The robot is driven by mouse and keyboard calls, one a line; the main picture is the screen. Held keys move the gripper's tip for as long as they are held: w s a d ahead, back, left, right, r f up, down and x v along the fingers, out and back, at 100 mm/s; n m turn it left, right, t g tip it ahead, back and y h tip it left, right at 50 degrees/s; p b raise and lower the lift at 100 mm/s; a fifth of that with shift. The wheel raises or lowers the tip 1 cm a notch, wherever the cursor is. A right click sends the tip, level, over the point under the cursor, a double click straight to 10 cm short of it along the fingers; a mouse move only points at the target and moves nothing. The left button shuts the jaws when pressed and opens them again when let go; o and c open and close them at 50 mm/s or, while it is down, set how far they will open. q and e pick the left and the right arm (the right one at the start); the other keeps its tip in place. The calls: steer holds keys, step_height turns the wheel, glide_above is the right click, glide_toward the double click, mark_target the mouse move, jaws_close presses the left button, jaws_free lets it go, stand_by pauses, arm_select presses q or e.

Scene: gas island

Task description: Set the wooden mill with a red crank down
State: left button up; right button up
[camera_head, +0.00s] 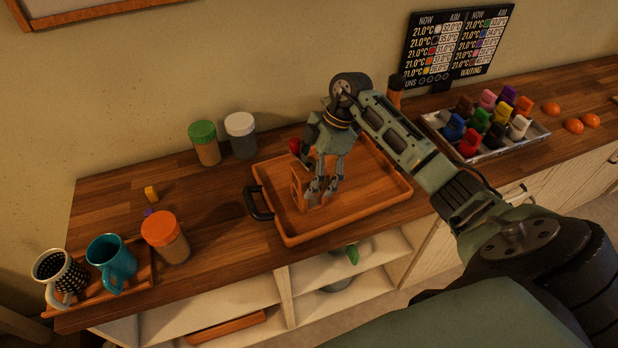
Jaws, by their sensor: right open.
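The wooden mill (297,187) stands in the orange-brown wooden tray (376,206), toward its left side. Its red crank (295,146) shows at the top, left of my right gripper. My right gripper (320,190) points down over the tray, open, with its fingers close beside the mill. The gripper partly hides the mill, and I cannot tell whether they touch. My left gripper is not in view.
Left of the tray stand green-lidded (204,143), white-lidded (241,134) and orange-lidded (165,237) jars, and a small tray with two mugs (112,262). Right are a rack of coloured pieces (487,125), orange domes (574,126) and a sign (455,47). Open shelves lie below.

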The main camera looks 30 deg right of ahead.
steer(key=b+v, duration=0.2)
steer(key=v, duration=0.9)
steer(key=shift+b, duration=0.35)
